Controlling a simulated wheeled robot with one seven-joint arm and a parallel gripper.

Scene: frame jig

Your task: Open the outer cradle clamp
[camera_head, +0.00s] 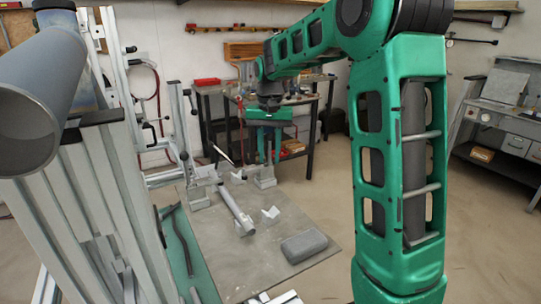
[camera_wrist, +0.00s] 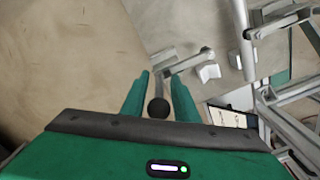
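My gripper (camera_wrist: 160,76) points down in the wrist view, its two green fingers apart. A dark round knob (camera_wrist: 158,109) shows between the fingers; I cannot tell whether they touch it. A grey metal lever or bracket (camera_wrist: 163,58) lies just beyond the fingertips. In the head view my gripper (camera_head: 268,158) is at the far side of the jig, over a grey clamp post (camera_head: 265,180). Which lever belongs to the outer clamp is unclear.
A grey tube (camera_head: 236,210) and pale V-block (camera_head: 270,214) lie on the grey mat (camera_head: 225,262), with a grey case (camera_head: 304,246) nearer. An aluminium frame (camera_head: 80,210) with a large pipe stands at left. A dark workbench (camera_head: 300,105) stands behind. Floor at right is clear.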

